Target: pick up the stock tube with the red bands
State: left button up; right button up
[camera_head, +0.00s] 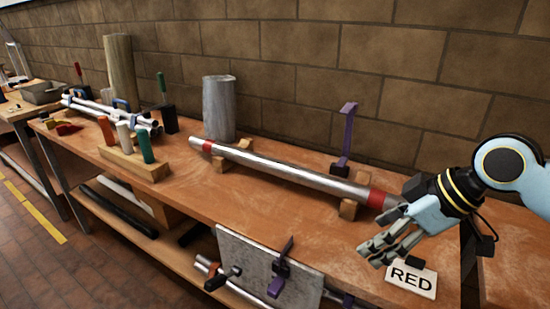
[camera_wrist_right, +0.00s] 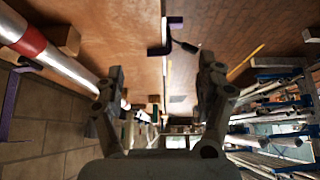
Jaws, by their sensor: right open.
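The stock tube with the red bands (camera_head: 290,173) is a long silver tube, lying at a slant across wooden blocks on the bench, with one red band near each end. Its right end is partly hidden by my right gripper (camera_head: 375,250). That gripper is open, with nothing seen between its fingers, at the near side of the tube's right end, above the bench. In the right wrist view the tube (camera_wrist_right: 68,69) runs along the upper left, outside the open fingers (camera_wrist_right: 163,80). My left gripper is not in view.
A purple clamp (camera_head: 346,140) rises behind the tube. A grey cylinder (camera_head: 219,108) stands behind its left part. Coloured handles in a wooden block (camera_head: 135,163) are further left. The bench front-centre is clear.

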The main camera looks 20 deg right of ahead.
aim_at(371, 198)
jog(key=i, duration=1.15)
